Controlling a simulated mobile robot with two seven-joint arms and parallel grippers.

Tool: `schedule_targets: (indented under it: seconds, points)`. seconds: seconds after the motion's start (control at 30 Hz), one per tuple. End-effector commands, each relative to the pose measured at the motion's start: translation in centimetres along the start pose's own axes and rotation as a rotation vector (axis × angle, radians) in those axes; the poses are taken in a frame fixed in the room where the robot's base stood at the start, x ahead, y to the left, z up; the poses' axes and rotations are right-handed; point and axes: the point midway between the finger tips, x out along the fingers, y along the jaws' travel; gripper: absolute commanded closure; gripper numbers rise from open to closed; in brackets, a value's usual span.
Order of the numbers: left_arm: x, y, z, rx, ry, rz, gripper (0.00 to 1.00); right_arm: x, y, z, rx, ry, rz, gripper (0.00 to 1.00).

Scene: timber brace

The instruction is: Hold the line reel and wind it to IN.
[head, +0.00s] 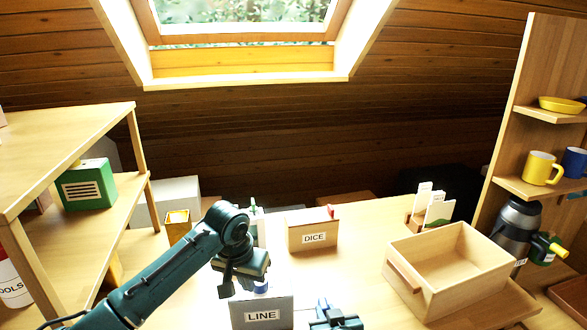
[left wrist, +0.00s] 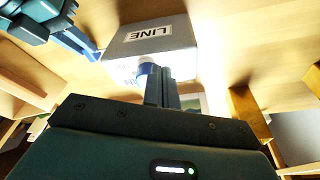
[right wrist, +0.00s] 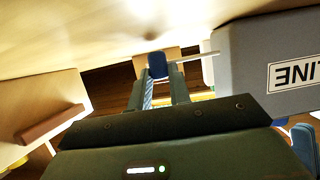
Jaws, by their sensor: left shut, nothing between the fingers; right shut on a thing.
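The line reel (head: 262,314) is a grey box with a LINE label on its front, standing on the table. It also shows in the left wrist view (left wrist: 178,45) and right wrist view (right wrist: 250,62). My left gripper (head: 255,277) is shut and empty just above the reel; its fingers (left wrist: 160,78) are close beside a white-and-blue knob (left wrist: 147,67), contact unclear. My right gripper (head: 335,318) is at the reel's right side. Its fingers (right wrist: 160,88) are shut on the blue crank handle (right wrist: 157,66), joined by a pale arm to the reel. No IN mark is readable.
A DICE box (head: 313,232) stands behind the reel. An open wooden box (head: 405,280) is to the right, with a flask (head: 515,228) beyond it. A shelf (head: 75,225) with a green box (head: 88,185) is at left.

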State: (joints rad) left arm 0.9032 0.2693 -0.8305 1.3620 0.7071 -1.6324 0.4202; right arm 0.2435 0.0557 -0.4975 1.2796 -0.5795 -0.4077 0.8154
Motion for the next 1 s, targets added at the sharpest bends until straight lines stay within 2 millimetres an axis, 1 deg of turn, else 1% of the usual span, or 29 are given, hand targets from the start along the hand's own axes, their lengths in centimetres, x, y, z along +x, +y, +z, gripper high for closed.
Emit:
schedule_targets:
  seconds: [0.1,0.3,0.4,0.5,0.8,0.83,1.0]
  points:
    - [-1.6,0.1,-0.5,0.001,0.004,0.001,1.00,0.0,0.0,0.3,-0.001,-0.005,0.000,1.00]
    - [-3.8,0.0,-1.1,0.001,0.004,0.001,1.00,0.0,-0.1,0.3,0.000,-0.005,0.000,1.00]
    - [-4.5,0.0,-1.2,0.001,0.002,0.001,1.00,0.0,-0.1,0.3,0.000,-0.005,0.000,1.00]
    - [-4.8,0.1,-1.2,0.001,0.001,0.001,1.00,0.0,-0.1,0.3,0.000,-0.005,-0.001,1.00]
    - [-4.8,0.1,-1.2,0.001,0.001,0.001,1.00,0.0,-0.1,0.3,0.000,-0.005,-0.001,1.00]
    - [-4.8,0.1,-1.2,0.001,0.001,0.001,1.00,0.0,-0.1,0.3,0.000,-0.005,-0.001,0.78]
    - [-4.8,0.1,-1.2,0.001,0.001,0.001,1.00,0.0,-0.1,0.2,0.001,-0.003,-0.001,0.65]
